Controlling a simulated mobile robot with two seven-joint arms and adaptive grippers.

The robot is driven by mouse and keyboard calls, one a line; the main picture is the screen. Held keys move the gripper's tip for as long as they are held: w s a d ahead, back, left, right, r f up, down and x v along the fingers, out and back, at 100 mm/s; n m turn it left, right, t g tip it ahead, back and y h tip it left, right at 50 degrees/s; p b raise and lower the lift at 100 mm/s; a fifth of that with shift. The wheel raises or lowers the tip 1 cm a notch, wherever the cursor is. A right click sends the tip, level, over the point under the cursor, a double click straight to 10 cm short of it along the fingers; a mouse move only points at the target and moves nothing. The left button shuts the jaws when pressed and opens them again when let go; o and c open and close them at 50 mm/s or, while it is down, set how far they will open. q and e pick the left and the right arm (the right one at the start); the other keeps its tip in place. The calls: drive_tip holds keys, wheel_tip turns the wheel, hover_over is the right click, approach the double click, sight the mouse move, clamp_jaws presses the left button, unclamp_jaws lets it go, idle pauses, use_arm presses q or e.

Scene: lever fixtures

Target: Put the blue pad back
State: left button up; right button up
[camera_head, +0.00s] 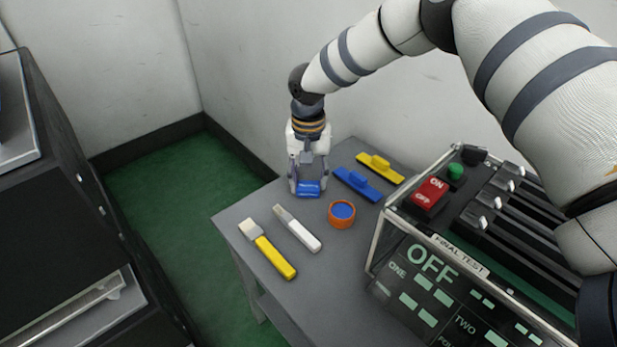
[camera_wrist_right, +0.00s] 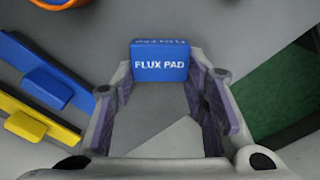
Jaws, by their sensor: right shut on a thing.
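The blue pad (camera_head: 309,188), lettered FLUX PAD in the right wrist view (camera_wrist_right: 160,64), is between the fingertips of my right gripper (camera_head: 308,184). The gripper is shut on it and points down over the back left part of the grey table (camera_head: 235,216). I cannot tell whether the pad touches the tabletop. An orange round holder with a blue inside (camera_head: 342,214) stands just right of and nearer than the pad. A blue bar with a raised block (camera_head: 358,184) lies to the right. My left gripper is not in view.
A yellow bar with a block (camera_head: 380,168) lies behind the blue bar. A white-handled brush (camera_head: 297,229) and a yellow-handled brush (camera_head: 268,251) lie at the front left. A lever test box (camera_head: 431,196) fills the table's right side. The wall is close behind.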

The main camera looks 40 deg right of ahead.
sight(308, 182)
drive_tip(key=o, duration=1.1)
drive_tip(key=shift+f, duration=0.1)
wheel_tip(308, 182, up, 12)
drive_tip(key=shift+r+p, duration=0.2)
drive_tip(key=shift+p, duration=0.6)
